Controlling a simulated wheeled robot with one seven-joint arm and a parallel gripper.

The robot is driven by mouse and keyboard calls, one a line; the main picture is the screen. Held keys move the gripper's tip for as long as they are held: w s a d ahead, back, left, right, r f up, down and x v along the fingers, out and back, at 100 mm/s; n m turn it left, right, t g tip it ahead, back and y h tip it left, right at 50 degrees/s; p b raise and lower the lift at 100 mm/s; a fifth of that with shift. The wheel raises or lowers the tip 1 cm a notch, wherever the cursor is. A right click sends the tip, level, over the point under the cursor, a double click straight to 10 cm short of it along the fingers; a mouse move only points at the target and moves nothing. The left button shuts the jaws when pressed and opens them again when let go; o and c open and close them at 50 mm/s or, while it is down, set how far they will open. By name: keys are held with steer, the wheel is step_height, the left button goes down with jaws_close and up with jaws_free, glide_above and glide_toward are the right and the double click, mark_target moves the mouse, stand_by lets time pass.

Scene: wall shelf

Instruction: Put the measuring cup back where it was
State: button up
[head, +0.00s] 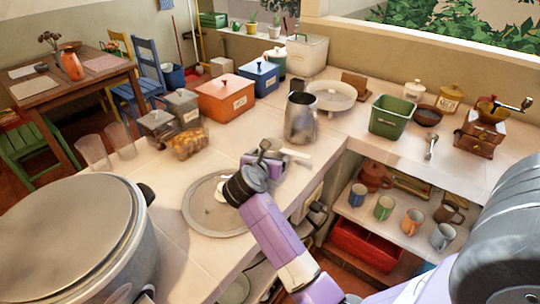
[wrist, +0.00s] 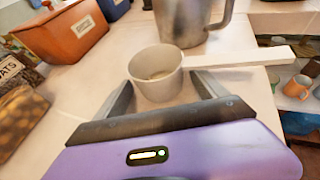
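The measuring cup (wrist: 157,74) is a small pale grey cup with a long flat white handle (wrist: 240,57) pointing right. It stands upright on the tiled counter in the wrist view. In the head view its handle shows (head: 296,154), while the cup's bowl is mostly hidden by my gripper (head: 264,157). My gripper (wrist: 160,78) is open in the wrist view, with one fingertip on each side of the cup. I cannot tell whether either finger touches it.
A tall metal pitcher (head: 301,120) stands just behind the cup. A round grey plate (head: 205,222) lies under my wrist. A bag of food (head: 188,143) and canisters (head: 158,128) are to the left. A shelf with mugs (head: 384,207) is below right.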

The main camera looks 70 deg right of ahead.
steer(key=shift+r, duration=0.15)
steer(key=v, duration=1.2)
stand_by(0.4)
